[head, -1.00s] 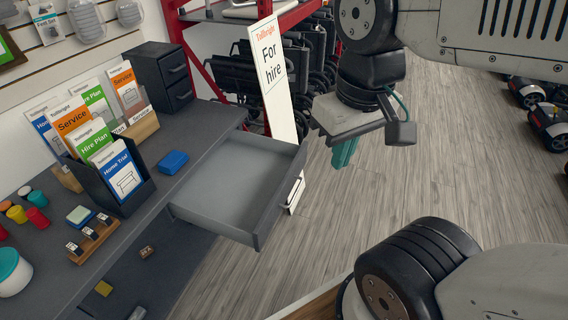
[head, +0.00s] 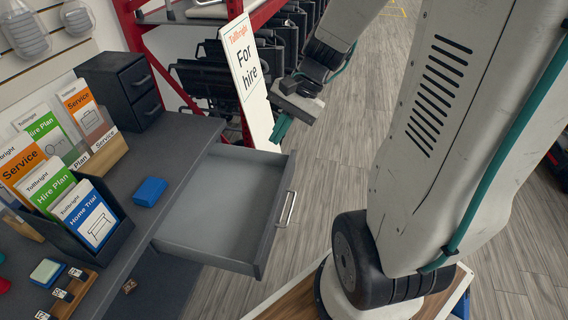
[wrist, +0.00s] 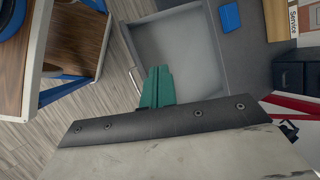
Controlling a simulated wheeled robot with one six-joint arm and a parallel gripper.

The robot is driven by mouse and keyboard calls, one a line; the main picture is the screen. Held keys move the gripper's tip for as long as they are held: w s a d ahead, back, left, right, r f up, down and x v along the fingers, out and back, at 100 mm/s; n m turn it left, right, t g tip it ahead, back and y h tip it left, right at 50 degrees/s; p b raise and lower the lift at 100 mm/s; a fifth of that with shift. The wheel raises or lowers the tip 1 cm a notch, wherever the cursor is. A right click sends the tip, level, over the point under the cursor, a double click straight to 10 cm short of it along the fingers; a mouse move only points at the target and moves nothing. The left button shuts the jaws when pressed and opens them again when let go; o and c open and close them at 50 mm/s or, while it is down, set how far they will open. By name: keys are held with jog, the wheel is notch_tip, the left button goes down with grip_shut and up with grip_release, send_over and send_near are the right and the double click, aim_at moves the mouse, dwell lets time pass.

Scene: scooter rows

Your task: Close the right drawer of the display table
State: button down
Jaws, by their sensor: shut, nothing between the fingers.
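The right drawer (head: 222,203) of the dark grey display table (head: 168,190) stands pulled well out and looks empty. Its front panel carries a metal bar handle (head: 287,208). My gripper (head: 279,130) has teal fingers and is shut and empty. In the head view it hangs just beyond the drawer's far front corner, apart from the handle as far as I can tell. In the wrist view the teal fingers (wrist: 157,88) overlap the near edge of the open drawer (wrist: 190,50), with the handle (wrist: 135,82) just left of them. Whether they touch the drawer is unclear.
A blue block (head: 149,191) and leaflet holders (head: 100,225) stand on the tabletop, with a small dark drawer unit (head: 122,88) behind. A "For hire" sign (head: 247,80) and red rack stand close behind my gripper. Open floor (head: 335,130) lies right of the drawer.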

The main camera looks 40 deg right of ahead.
jog(key=d+f+m+t, duration=0.6)
jog(key=d+f+m, duration=1.1)
jog(key=d+f, duration=0.5)
send_near(288, 177)
jog(key=x, duration=0.5)
jog(key=shift+a+f, duration=0.1)
jog(key=shift+f, duration=0.1)
jog(key=shift+w+a, duration=0.2)
jog(key=shift+w, duration=0.1)
